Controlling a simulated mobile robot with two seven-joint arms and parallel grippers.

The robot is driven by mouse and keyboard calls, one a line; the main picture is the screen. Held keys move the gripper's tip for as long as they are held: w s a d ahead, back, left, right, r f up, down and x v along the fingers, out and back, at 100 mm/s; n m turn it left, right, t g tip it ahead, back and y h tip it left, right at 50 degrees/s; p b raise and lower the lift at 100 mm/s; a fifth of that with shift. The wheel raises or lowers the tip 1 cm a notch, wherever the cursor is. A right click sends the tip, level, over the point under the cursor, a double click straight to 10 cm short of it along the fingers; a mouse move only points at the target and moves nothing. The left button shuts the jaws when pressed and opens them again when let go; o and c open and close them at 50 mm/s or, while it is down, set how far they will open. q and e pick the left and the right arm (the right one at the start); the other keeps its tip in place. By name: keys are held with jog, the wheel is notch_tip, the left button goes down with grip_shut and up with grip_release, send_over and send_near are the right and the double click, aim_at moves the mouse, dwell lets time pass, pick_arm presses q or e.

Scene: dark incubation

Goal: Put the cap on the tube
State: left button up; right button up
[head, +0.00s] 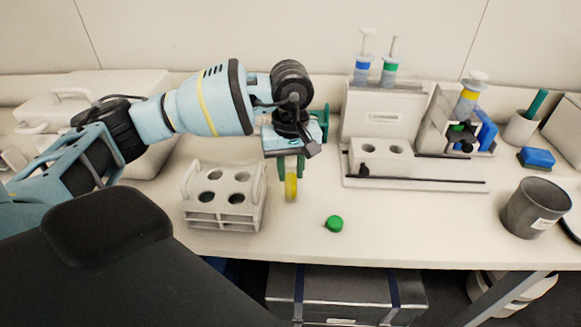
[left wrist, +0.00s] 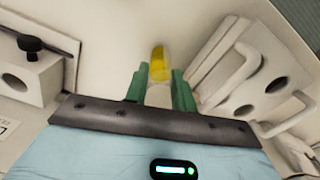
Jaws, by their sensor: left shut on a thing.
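The tube (head: 291,188), clear with yellow contents, hangs upright from my left gripper (head: 291,167), a little above the table. The green fingers are shut on its upper part. In the left wrist view, the tube (left wrist: 160,66) sticks out between the fingertips of my left gripper (left wrist: 158,90). I see no cap on the tube; its top is hidden by the fingers. A round green cap (head: 335,223) lies on the table near the front edge, to the right of the tube and apart from it. My right gripper is not in view.
A white tube rack (head: 223,220) with open holes stands left of the tube. A white block with two holes (head: 383,158) stands behind on the right. A grey cup (head: 536,207) stands at the right. The table around the cap is clear.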

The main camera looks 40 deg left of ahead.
pick_arm(q)
jog(key=shift+f, duration=0.1)
jog(key=shift+f, duration=0.15)
jog(key=o, duration=1)
jog(key=shift+r, duration=0.2)
jog(key=shift+r, duration=0.35)
notch_tip(320, 180, up, 11)
jog(key=shift+r, duration=0.2)
